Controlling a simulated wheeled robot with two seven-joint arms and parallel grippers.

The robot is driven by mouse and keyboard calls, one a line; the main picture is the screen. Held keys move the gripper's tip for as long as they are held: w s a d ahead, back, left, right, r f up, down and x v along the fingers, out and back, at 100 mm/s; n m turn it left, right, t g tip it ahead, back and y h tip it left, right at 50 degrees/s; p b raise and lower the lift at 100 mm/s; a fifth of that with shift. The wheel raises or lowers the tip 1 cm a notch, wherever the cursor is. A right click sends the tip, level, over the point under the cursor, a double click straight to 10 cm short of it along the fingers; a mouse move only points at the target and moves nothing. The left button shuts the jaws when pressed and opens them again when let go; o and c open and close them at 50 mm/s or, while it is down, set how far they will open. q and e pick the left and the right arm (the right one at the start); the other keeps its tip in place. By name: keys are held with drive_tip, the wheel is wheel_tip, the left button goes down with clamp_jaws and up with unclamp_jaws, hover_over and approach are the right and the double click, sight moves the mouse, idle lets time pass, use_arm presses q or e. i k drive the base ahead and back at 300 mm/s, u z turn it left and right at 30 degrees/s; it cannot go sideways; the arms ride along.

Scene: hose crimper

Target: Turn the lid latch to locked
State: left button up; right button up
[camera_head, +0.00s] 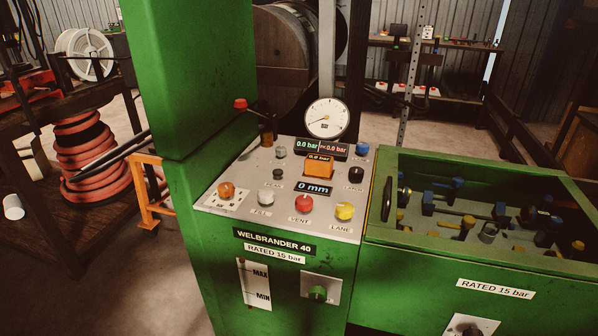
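The green crimper body (187,80) stands left of centre with a sloping grey control panel (240,168). A green trough (420,238) joins it on the right; its inside and several blue, yellow and dark fittings show. I cannot tell whether a clear lid covers it. A dark knob on a pale plate (465,327) sits low on the trough's front, cut by the bottom edge; it may be the lid latch, and its setting cannot be read. A black oval part (387,198) is at the trough's left end. Neither gripper is in view.
The panel carries an orange knob (226,189), a red button (303,203), a yellow button (345,211) and a gauge (327,118). A red-tipped lever (240,104) stands behind. Hose coils (88,160) lie left.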

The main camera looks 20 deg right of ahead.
sight(356, 173)
drive_tip(key=u, duration=0.9)
drive_tip(key=k, duration=1.05)
drive_tip(key=z, duration=0.95)
drive_tip(key=i, duration=0.55)
drive_tip(key=z, duration=0.05)
